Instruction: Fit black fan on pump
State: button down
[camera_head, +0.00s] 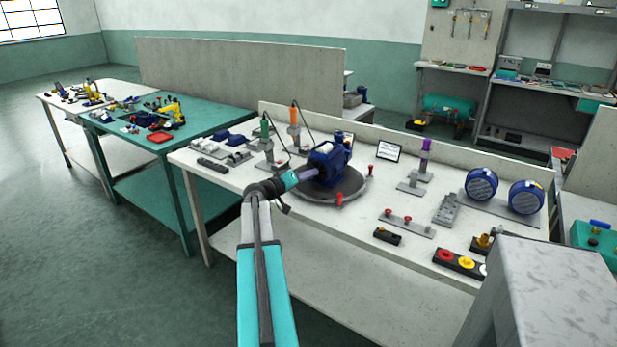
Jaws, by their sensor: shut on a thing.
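The blue pump (328,163) stands on a round grey turntable (350,191) on the white bench, with a pale part on its upper left side. My gripper (307,174) reaches in from the lower left, with its tip at the pump's near left end. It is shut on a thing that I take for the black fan. The fan is too small and too covered by the gripper and pump to make out. I cannot tell whether it touches the pump's shaft.
Red posts (371,170) stand at the turntable's rim. Left are green (265,129) and orange (294,115) corded tools on stands. Right are a purple tool (426,147), two round blue-and-white parts (481,184) and a red-knobbed plate (407,222). A grey block (550,285) fills the right foreground.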

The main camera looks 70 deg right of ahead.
jog(key=shift+d, duration=0.1)
jog(key=c, duration=1.6)
grip_release()
jog(key=b+v, duration=0.2)
jog(key=v, duration=0.4)
jog(key=b+v, duration=0.1)
jog(key=v, duration=1.2)
jog(key=shift+a+b, duration=0.35)
jog(key=shift+a, duration=0.05)
jog(key=shift+w, duration=0.15)
dwell(0.4)
